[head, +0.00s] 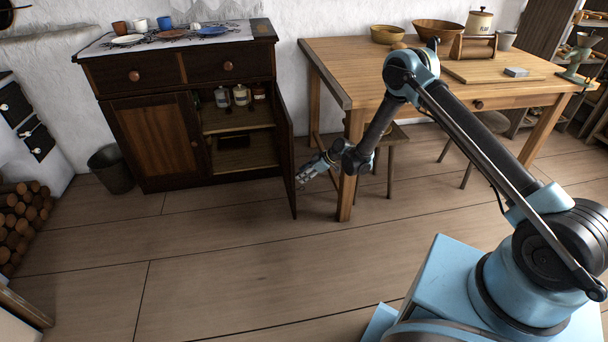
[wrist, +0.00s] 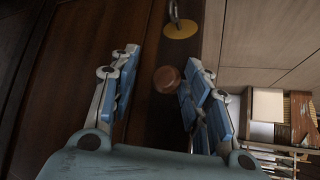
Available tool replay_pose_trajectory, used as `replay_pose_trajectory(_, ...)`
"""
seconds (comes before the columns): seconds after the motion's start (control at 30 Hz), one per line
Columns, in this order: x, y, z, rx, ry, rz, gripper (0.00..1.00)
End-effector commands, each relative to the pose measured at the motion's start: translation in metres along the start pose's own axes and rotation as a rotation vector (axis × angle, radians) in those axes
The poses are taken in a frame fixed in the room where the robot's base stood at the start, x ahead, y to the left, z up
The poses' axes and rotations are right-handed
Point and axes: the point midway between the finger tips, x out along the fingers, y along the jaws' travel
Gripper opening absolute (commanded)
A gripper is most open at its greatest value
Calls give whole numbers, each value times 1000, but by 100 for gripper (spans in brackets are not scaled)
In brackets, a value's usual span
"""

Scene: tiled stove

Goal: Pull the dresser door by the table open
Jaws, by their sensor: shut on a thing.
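The dresser (head: 190,90) stands against the wall at the left of the table (head: 345,75). Its right-hand door (head: 284,140) stands wide open, swung out toward the table and seen nearly edge-on in the head view. My gripper (head: 303,178) is at the outer face of this door, low near its free edge. In the wrist view, a round brown knob (wrist: 167,80) on the dark door panel (wrist: 75,65) lies between the blue-padded fingers of my gripper (wrist: 160,76), which is shut on it. The knob is hidden in the head view.
The table leg (head: 351,165) stands close to the right of my gripper, with a stool (head: 393,140) behind it. Jars (head: 241,95) stand on the open dresser's shelf. A bucket (head: 112,168) is left of the dresser. The floor in front is clear.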

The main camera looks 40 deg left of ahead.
Motion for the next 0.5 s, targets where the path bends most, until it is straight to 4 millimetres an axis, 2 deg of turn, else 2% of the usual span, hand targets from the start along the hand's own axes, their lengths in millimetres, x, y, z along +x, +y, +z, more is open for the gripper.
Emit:
replay_pose_trajectory(0.03, -1, 10, -1, 4, 6, 20, 1)
replay_pose_trajectory(0.07, -1, 10, -1, 4, 6, 20, 1)
replay_pose_trajectory(0.1, -1, 10, -1, 4, 6, 20, 48)
replay_pose_trajectory(0.5, 0, 7, -3, 2, 7, 15, 48)
